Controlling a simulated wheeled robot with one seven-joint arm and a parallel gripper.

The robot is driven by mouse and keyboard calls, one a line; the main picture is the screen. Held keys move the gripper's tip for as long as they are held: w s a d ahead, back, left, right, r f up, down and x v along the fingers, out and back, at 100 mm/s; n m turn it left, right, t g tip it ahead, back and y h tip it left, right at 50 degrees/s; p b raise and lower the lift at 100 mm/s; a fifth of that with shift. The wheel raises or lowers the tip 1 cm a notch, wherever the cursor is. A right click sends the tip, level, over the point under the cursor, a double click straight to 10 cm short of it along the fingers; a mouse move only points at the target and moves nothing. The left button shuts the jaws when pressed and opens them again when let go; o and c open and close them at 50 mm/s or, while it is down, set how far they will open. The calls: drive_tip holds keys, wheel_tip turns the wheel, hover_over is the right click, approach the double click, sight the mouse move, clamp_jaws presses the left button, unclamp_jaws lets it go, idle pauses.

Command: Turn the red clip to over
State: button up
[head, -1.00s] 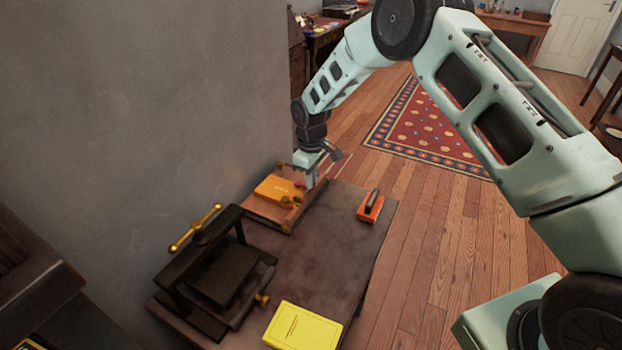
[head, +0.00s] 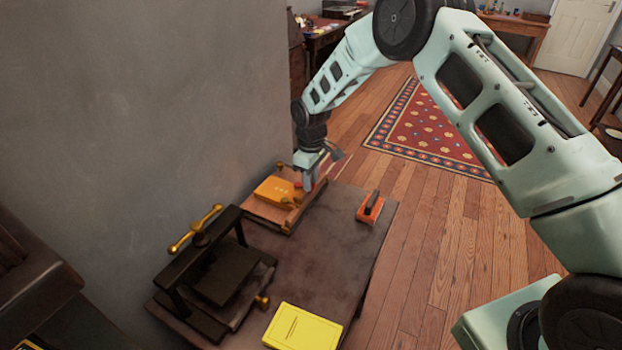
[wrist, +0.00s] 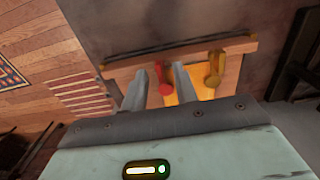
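The red clip (wrist: 164,80) is on the edge of a wooden board (wrist: 233,72) in the wrist view, beside a gold clip (wrist: 214,70). In the head view, the board (head: 262,211) lies at the table's far end with an orange-yellow book (head: 274,190) on it. My gripper (head: 310,185) is pointed down at the board's right edge, and the red clip shows small beside it. In the wrist view my gripper (wrist: 160,72) is open, its fingers on either side of the red clip, with a gap at the left finger. Contact with the right finger is unclear.
A dark press (head: 222,271) with a gold handle stands on the table (head: 318,253) by the wall. A yellow book (head: 302,327) lies at the near end, and an orange block with a dark handle (head: 370,207) at the right edge. The table's middle is clear.

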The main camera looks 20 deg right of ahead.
wheel_tip(320, 180, up, 17)
drive_tip(key=b, duration=0.2)
drive_tip(key=shift+r, duration=0.15)
drive_tip(key=s+a+r, duration=0.1)
drive_tip(key=s+a, duration=0.2)
drive_tip(key=s, duration=0.7)
drive_tip(key=s+a+r+y, duration=0.1)
drive_tip(key=s+a+r, duration=0.15)
drive_tip(key=s, duration=0.65)
drive_tip(key=s+a+r, duration=0.1)
drive_tip(key=s+a, duration=0.3)
drive_tip(key=s, duration=0.6)
drive_tip(key=s+d+f+m, duration=0.1)
drive_tip(key=s+d+f, duration=0.1)
drive_tip(key=s, duration=1)
drive_tip(key=shift+s+d+f+m, duration=0.2)
drive_tip(key=shift+d+m, duration=0.1)
drive_tip(key=shift+d, duration=0.5)
